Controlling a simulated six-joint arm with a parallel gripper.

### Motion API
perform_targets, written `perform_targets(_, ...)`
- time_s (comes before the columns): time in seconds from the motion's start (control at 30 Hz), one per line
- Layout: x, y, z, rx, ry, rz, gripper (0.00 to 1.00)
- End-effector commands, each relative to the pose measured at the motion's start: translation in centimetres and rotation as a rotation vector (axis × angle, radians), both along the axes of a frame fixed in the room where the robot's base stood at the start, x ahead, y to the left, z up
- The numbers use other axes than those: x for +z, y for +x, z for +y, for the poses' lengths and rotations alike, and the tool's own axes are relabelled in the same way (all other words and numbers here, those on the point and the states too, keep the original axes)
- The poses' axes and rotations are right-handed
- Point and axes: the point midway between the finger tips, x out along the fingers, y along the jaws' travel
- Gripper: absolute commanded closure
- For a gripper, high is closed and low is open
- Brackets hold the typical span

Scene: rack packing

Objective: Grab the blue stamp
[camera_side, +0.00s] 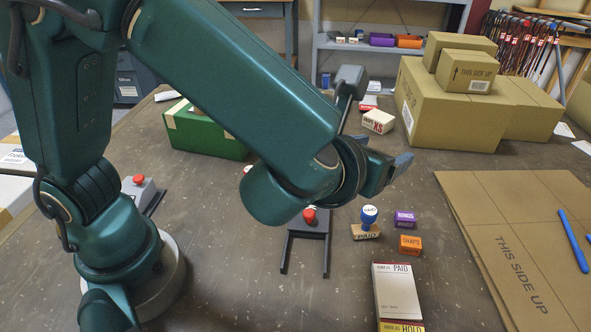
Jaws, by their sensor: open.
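The blue stamp (369,217) stands upright on the table, with a blue round handle and a wooden base marked PAID. My gripper (391,169) is open and empty. It hangs above and slightly right of the stamp, apart from it, with its fingers pointing right. Part of its jaws is hidden by the wrist.
A PAID box (397,291) is in front. A grey stand with a red knob (310,215) is to the left. Flat cardboard (528,262) lies at the right; stacked cartons (450,108) are behind.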

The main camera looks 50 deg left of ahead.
Motion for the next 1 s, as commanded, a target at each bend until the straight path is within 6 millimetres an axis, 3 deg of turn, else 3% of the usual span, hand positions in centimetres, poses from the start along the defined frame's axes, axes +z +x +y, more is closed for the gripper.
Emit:
perform_targets(0.03,-1.5,-0.1,0.0,-0.001,0.010,0.008,0.30)
perform_targets(0.43,-11.2,-0.1,0.1,0.001,0.004,0.006,0.30)
perform_targets(0.67,-13.2,0.2,0.2,0.005,-0.004,0.001,0.30)
perform_targets(1.0,-14.7,3.8,1.1,0.007,-0.007,0.001,0.30)
